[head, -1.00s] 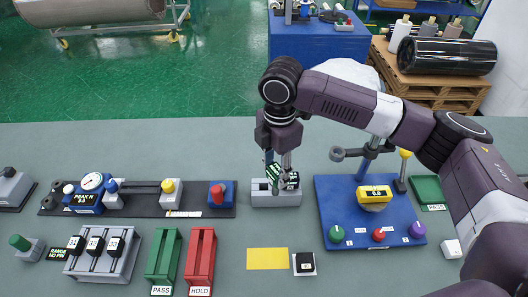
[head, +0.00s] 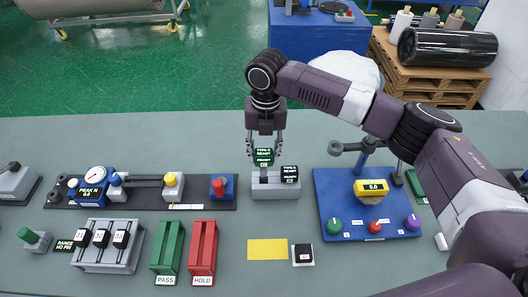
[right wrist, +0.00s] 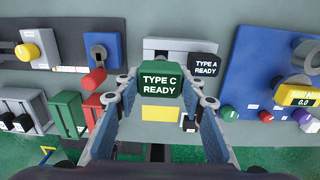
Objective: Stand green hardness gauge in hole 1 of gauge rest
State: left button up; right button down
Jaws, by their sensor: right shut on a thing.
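The green hardness gauge (head: 263,157), its face reading TYPE C READY, is held upright in my right gripper (head: 265,148). The right wrist view also shows the green gauge (right wrist: 160,82) between the two fingers. It is over the left part of the grey gauge rest (head: 275,194), with its lower end at or just above the rest's top; I cannot tell whether it has entered the hole. A black gauge (head: 289,174) reading TYPE A READY stands in the right part of the rest, close beside the green one. My left gripper is not in view.
A blue test stand (head: 332,205) with a yellow display is right of the rest. A black rail fixture (head: 190,203) with a red-knobbed blue block lies left. Green (head: 168,250) and red (head: 203,250) bins and a yellow pad (head: 267,249) lie in front.

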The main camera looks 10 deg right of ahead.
aim_at(264, 176)
notch_tip(264, 176, down, 5)
jog(key=b, duration=0.5)
jog(key=shift+f+p, duration=0.15)
jog(key=shift+p, duration=0.2)
jog(key=shift+f, duration=1.1)
jog(key=shift+f, duration=0.3)
jog(key=c, duration=1.3)
grip_release()
jog(key=shift+o, duration=0.6)
